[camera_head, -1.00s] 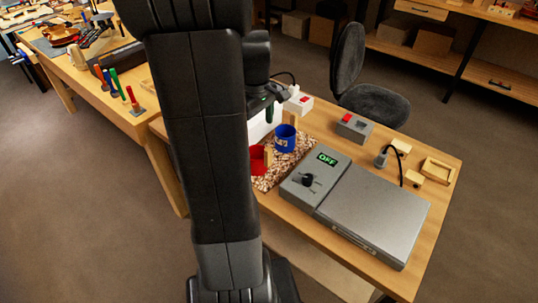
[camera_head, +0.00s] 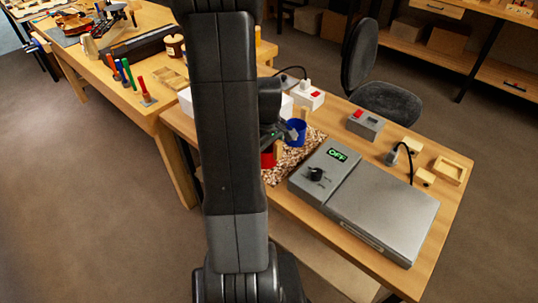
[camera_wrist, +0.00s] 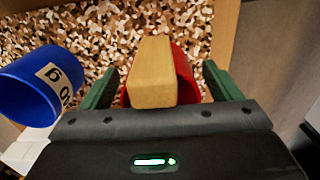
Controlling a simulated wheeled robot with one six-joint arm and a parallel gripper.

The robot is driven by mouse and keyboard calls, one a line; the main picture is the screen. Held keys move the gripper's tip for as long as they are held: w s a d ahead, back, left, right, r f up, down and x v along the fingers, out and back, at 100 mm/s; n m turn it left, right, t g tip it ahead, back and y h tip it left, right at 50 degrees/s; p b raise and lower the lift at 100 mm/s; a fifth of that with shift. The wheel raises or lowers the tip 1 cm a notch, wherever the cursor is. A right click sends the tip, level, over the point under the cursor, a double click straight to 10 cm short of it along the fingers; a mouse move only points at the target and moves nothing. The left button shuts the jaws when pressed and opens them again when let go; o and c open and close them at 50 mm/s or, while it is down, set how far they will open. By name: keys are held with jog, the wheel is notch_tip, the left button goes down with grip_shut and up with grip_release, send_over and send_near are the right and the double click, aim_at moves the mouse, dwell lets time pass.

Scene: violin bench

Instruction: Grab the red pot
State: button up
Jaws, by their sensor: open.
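The red pot (camera_head: 267,160) stands on the speckled mat (camera_head: 284,168), partly hidden behind my arm in the head view. In the wrist view the red pot (camera_wrist: 186,76) sits between my green fingers, with a wooden block-like handle (camera_wrist: 152,74) covering much of it. My gripper (camera_wrist: 160,84) is open, one finger on each side of the pot and handle; I cannot tell whether either finger touches. The blue pot (camera_wrist: 38,86), with a white label, is left of my gripper. It also shows in the head view (camera_head: 297,133).
A grey hot-plate unit (camera_head: 383,208) reading OFF stands right of the mat. A tool bench (camera_head: 130,100) stands at left.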

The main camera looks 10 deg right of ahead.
jog(key=c, duration=1)
jog(key=shift+c, duration=0.2)
